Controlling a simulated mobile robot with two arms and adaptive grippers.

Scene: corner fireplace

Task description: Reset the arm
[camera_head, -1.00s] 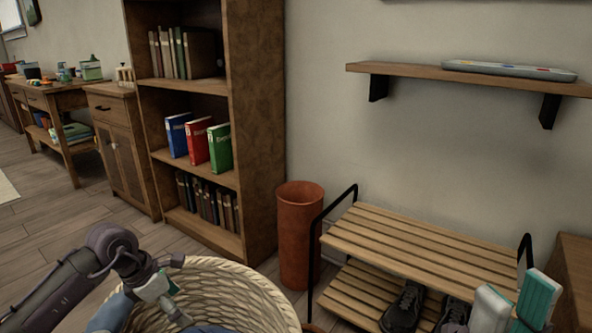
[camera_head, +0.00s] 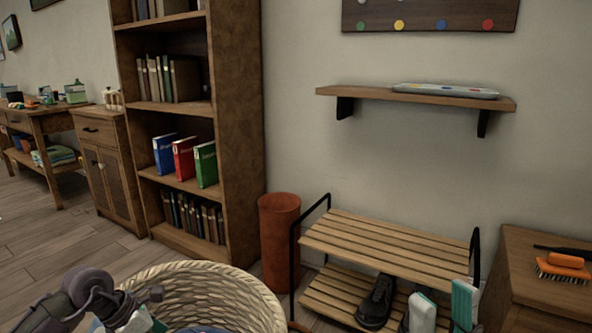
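My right gripper (camera_head: 442,306) shows at the lower right, in front of the slatted shoe rack (camera_head: 385,240). Its two pale, green-edged fingers stand apart with nothing visible between them. My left arm comes in at the lower left, and part of its gripper (camera_head: 138,320) shows over the left side of a woven basket (camera_head: 225,290). The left fingertips are cut off by the bottom edge, so I cannot tell whether they are open. Blue cloth shows low inside the basket.
A terracotta cylinder (camera_head: 279,240) stands between the basket and the rack. Dark shoes (camera_head: 377,301) sit on the lower rack. A bookcase (camera_head: 235,130) stands behind. An orange brush (camera_head: 562,268) lies on a wooden cabinet (camera_head: 525,270) at right. A wall shelf (camera_head: 360,94) holds a flat grey object (camera_head: 445,90).

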